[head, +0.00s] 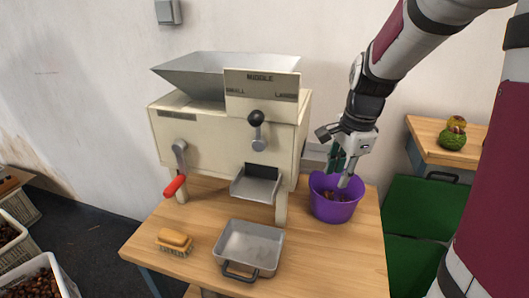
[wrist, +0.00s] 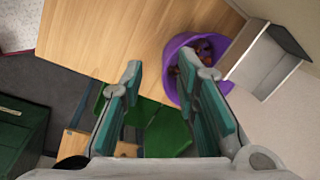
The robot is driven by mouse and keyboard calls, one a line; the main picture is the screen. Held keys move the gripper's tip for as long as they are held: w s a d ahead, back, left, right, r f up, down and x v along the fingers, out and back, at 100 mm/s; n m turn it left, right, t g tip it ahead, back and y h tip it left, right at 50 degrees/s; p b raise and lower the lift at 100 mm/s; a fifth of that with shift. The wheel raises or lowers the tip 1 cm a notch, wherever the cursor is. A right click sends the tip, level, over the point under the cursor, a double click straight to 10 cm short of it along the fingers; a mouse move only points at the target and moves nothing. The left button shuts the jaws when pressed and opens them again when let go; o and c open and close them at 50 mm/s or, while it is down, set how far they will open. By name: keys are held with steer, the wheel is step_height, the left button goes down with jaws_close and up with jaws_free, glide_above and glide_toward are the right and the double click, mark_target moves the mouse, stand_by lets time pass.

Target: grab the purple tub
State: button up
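The purple tub (head: 334,208) stands upright on the wooden table, to the right of the sorting machine. A few brown things, apparently chestnuts, lie inside it. My gripper (head: 341,174) points down at the tub from above, with a fingertip at or within its mouth. In the wrist view my gripper (wrist: 168,72) is open, with a wide gap between its teal-padded fingers. The purple tub (wrist: 170,64) shows there beside and partly behind the right finger. The left finger is outside the tub's outline. I cannot tell whether a finger touches the rim.
The cream sorting machine (head: 225,140) stands close left of the tub. A metal tray (head: 250,246) and a yellow brush (head: 174,240) lie on the table (head: 330,262) in front. Green crates (head: 415,205) stand right of it. The table's front right is clear.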

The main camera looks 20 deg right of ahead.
steer(key=w+d+f+m+b, duration=0.1)
steer(key=w+d+f+m, duration=0.25)
steer(key=d+f, duration=0.2)
steer(key=b, duration=0.1)
glide_above(338, 209)
steer(key=shift+g, duration=0.3)
steer(key=f, duration=0.7)
steer(key=shift+s+a+f, duration=0.1)
steer(key=shift+s+a, duration=0.1)
steer(key=shift+s, duration=0.1)
steer(key=shift+h, duration=0.3)
steer(key=shift+w+d+f+b, duration=0.15)
steer(key=shift+f+b, duration=0.15)
steer(key=shift+f, duration=0.75)
steer(key=shift+w+d+f+b, duration=0.15)
steer(key=shift+f+b, duration=0.15)
steer(key=shift+f, duration=0.7)
steer(key=shift+w+d+f+b, duration=0.15)
steer(key=shift+f+b, duration=0.15)
steer(key=shift+f, duration=0.75)
steer(key=shift+a, duration=0.1)
steer(key=shift+c, duration=0.6)
jaws_close()
